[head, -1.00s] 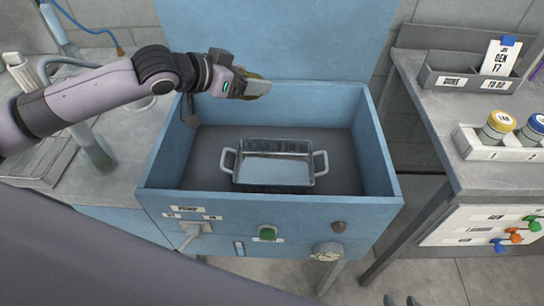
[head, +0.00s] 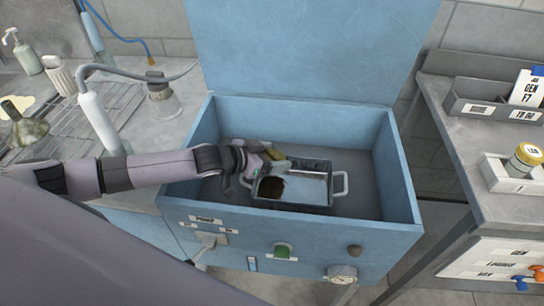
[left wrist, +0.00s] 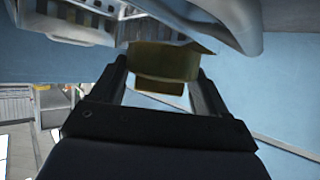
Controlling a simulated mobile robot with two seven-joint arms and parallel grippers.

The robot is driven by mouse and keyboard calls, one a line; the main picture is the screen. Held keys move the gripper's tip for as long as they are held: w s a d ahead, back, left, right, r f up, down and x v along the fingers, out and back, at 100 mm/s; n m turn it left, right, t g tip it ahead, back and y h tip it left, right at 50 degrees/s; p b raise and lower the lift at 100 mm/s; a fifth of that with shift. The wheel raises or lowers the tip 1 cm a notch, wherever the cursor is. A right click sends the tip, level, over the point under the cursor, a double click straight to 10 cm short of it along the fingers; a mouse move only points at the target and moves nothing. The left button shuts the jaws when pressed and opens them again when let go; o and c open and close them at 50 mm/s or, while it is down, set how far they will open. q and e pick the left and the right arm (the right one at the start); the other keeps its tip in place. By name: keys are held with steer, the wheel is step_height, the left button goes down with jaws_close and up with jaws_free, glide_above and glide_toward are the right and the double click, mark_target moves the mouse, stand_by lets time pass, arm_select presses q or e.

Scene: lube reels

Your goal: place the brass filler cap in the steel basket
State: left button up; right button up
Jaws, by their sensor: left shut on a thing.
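The brass filler cap (left wrist: 165,62) is between the two fingers of my left gripper (left wrist: 160,75) in the left wrist view. In the head view the left gripper (head: 272,161) is over the left back part of the steel basket (head: 318,207), with the cap partly hidden by the fingers. The basket stands on the floor of the blue open box, with a handle at each side. Its perforated wall (left wrist: 68,24) shows close to the cap in the left wrist view. A dark brown patch shows inside the basket; I cannot tell what it is. My right gripper is out of view.
The blue box's walls (head: 398,180) surround the basket, and its raised lid (head: 315,50) stands behind. A grey bench (head: 470,130) at right carries bins and a jar (head: 524,160).

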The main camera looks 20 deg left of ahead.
arm_select(q)
steer(key=shift+f, duration=0.15)
steer(key=shift+f+b, duration=0.3)
steer(key=shift+f, duration=0.4)
